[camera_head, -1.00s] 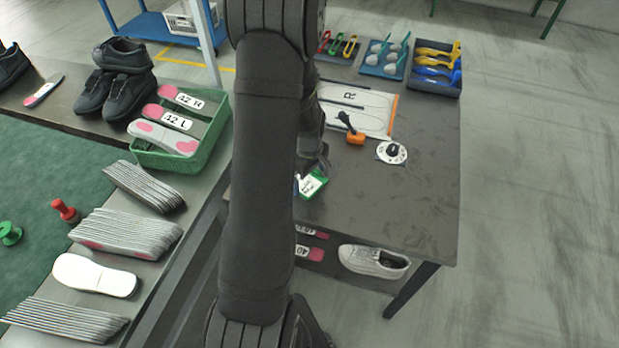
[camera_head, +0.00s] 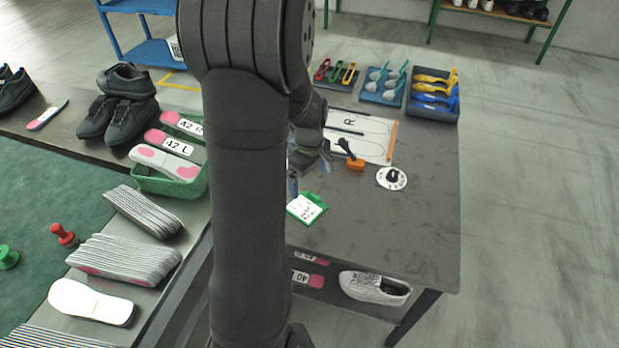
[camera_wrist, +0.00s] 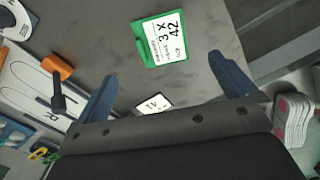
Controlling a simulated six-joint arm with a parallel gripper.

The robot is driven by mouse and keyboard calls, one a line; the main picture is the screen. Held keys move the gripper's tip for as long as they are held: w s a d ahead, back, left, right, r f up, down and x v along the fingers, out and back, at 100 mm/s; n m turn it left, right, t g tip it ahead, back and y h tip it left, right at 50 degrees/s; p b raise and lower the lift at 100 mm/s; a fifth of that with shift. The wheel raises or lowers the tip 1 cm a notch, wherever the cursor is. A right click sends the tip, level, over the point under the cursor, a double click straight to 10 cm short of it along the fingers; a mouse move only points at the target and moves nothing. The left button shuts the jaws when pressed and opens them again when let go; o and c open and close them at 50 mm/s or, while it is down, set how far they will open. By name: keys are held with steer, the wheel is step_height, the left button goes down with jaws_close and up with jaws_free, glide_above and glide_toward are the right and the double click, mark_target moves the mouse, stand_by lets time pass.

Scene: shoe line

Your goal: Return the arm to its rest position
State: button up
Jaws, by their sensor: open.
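My gripper (camera_wrist: 168,88) shows in the wrist view with its two blue fingers spread wide and nothing held between them. In the head view my gripper (camera_head: 293,180) is partly hidden behind my own arm, above the dark table (camera_head: 420,210). A green-edged card (camera_head: 307,207) lies on the table just right of the gripper and apart from it. In the wrist view the green card (camera_wrist: 160,40), printed "3 X 42", lies ahead of the fingers. A smaller white card (camera_wrist: 155,103) shows between the fingers, partly hidden by the gripper body.
A black-handled orange tool (camera_head: 352,158), a white dial (camera_head: 391,178) and a white board marked R (camera_head: 360,135) lie on the table. Trays of tools (camera_head: 432,95) stand at its back. At left are a green basket (camera_head: 170,184), insoles and dark shoes (camera_head: 118,108).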

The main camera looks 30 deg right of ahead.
mark_target(310, 209)
step_height(310, 209, down, 12)
steer(key=shift+f, duration=0.1)
steer(key=shift+r, duration=0.9)
steer(key=shift+f, duration=0.1)
